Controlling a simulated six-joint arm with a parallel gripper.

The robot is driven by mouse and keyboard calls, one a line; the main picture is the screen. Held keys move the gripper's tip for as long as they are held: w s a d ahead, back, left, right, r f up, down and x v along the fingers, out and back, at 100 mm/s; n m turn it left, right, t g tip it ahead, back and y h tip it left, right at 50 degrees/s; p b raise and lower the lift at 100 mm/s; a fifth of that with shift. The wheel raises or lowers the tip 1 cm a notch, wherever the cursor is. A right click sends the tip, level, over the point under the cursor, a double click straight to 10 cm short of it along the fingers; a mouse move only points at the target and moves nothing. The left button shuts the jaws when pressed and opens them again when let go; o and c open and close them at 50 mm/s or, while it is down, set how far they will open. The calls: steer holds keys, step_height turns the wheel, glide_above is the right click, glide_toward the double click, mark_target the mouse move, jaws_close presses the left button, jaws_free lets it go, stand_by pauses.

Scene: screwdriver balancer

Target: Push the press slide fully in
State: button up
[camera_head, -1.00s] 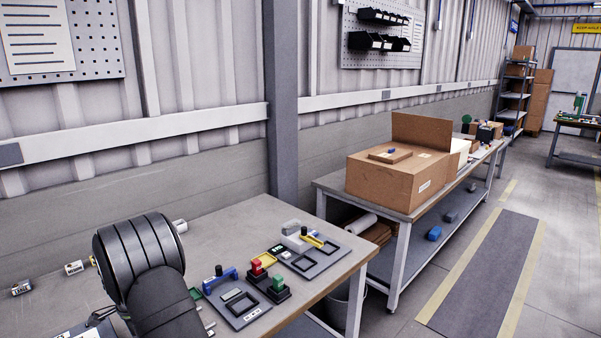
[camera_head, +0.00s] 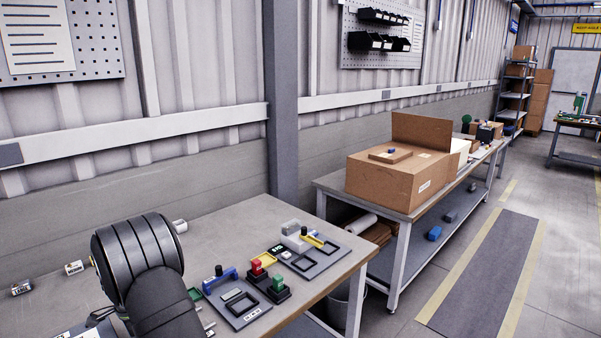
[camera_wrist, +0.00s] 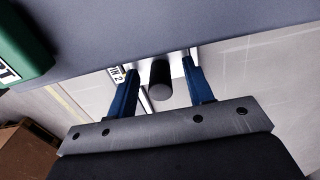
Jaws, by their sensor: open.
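In the wrist view, my gripper (camera_wrist: 160,72) is open, with one blue finger on each side of a black round knob (camera_wrist: 160,82). The knob seems to sit on a bright metal plate (camera_wrist: 178,60) at the edge of a dark grey body (camera_wrist: 170,25); I take this to be the press slide. Both fingers look apart from the knob, with gaps beside it. A small label reading "IN 2" (camera_wrist: 117,75) is beside the left finger. In the head view my dark arm hides the gripper and most of the press.
A green block with white lettering (camera_wrist: 22,45) is at the upper left of the wrist view. In the head view, a blue-handled fixture (camera_head: 222,274), red button (camera_head: 257,267), green button (camera_head: 278,284) and yellow-handled clamp (camera_head: 312,240) stand right of my arm.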

steer(key=shift+r, duration=3.55)
step_height(320, 180, down, 7)
steer(key=shift+f, duration=0.1)
steer(key=shift+w+d, duration=0.35)
